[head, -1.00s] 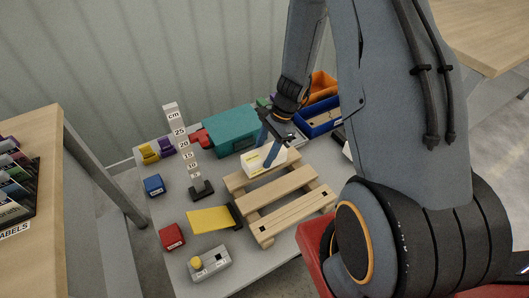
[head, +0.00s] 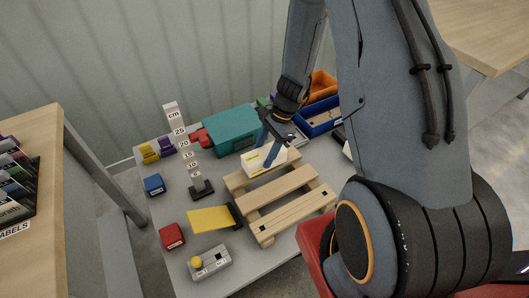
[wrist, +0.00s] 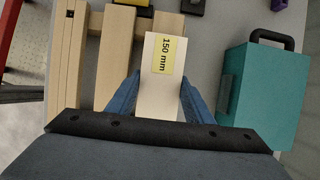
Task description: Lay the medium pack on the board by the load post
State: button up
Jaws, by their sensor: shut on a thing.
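The pack is a cream block with a yellow label reading 150 mm (wrist: 160,85). It also shows in the head view (head: 256,165) at the back of the slatted wooden pallet (head: 285,216). My gripper (wrist: 160,78) is shut on the pack, with one blue finger on each long side. In the wrist view the pack lies over the rearmost board (wrist: 166,20); whether it touches the board I cannot tell. An upright scale post (head: 181,140) marked in cm stands left of the pallet on a dark foot. I see no post labelled as the load post.
A teal case (head: 230,130) stands close behind the pack. A blue bin (head: 322,122) is at the back right. A yellow plate (head: 210,218), a grey box with a yellow button (head: 210,263), and red (head: 172,237) and blue (head: 154,185) blocks lie left of the pallet.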

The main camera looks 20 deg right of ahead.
aim_at(266, 151)
jog(key=shift+f+b, duration=0.55)
jog(key=shift+f, duration=0.3)
jog(key=o, duration=1.4)
jog(key=v, duration=0.7)
jog(key=shift+d+r, duration=0.15)
jog(key=shift+r, duration=0.25)
jog(key=s+a+r+n+h, duration=0.1)
jog(key=s+r+n, duration=0.4)
jog(key=r, duration=0.1)
jog(key=s+a+r+n+h, duration=0.1)
jog(key=s+r+n+h, duration=0.1)
jog(key=s+r+n, duration=0.3)
jog(key=s+a+r+n+h+p, duration=0.1)
jog(key=s+r+n, duration=0.4)
jog(key=r, duration=0.2)
jog(key=shift+s+n+t+h, duration=0.3)
jog(key=shift+n+t, duration=0.1)
